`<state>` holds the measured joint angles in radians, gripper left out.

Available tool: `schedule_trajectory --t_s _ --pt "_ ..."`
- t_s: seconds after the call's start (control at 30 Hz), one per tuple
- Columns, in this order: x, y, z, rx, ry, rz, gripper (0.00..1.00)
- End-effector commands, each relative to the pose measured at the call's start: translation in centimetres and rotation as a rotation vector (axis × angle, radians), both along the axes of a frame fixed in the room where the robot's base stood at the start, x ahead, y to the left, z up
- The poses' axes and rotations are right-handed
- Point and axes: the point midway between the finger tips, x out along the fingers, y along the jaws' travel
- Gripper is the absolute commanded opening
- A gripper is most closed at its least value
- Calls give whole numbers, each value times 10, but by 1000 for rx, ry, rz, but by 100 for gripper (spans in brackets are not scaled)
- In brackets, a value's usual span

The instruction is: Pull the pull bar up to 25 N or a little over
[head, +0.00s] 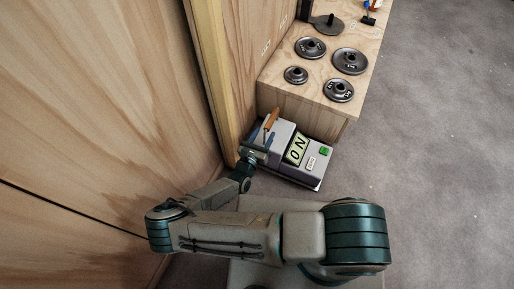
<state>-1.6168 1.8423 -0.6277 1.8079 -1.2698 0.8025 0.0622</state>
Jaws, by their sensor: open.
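The force gauge (311,172) is a grey box on the floor against the front of the wooden box. Its pale green display (297,150) appears to read 0 N. An orange-brown bar, which looks like the pull bar (271,119), stands at the gauge's upper left end and is seen at a slant. My gripper (262,143) is open, just below the bar in the picture. My gripper is small and partly merged with the gauge in this view, so I cannot tell whether it touches the bar.
A wooden box (300,108) stands behind the gauge, with several dark weight discs (350,61) on top. Wooden wall panels (90,100) rise close on the left. Grey carpet (430,150) is clear on the right. The gauge has a green button (324,151).

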Motion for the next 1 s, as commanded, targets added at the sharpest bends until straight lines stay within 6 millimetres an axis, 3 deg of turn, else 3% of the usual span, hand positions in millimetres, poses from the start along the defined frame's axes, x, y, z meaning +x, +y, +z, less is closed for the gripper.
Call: schedule_trajectory --t_s 0.1,0.3,0.7,0.73,0.9,1.0 --pt "21 -8 -3 -2 -2 -2 49" --pt "43 -16 -2 1 -1 -1 49" --pt "51 -18 0 1 1 0 49" --pt "51 -18 0 1 1 0 46" --pt "51 -18 0 1 1 0 0" --pt "51 -19 0 1 0 -1 0"
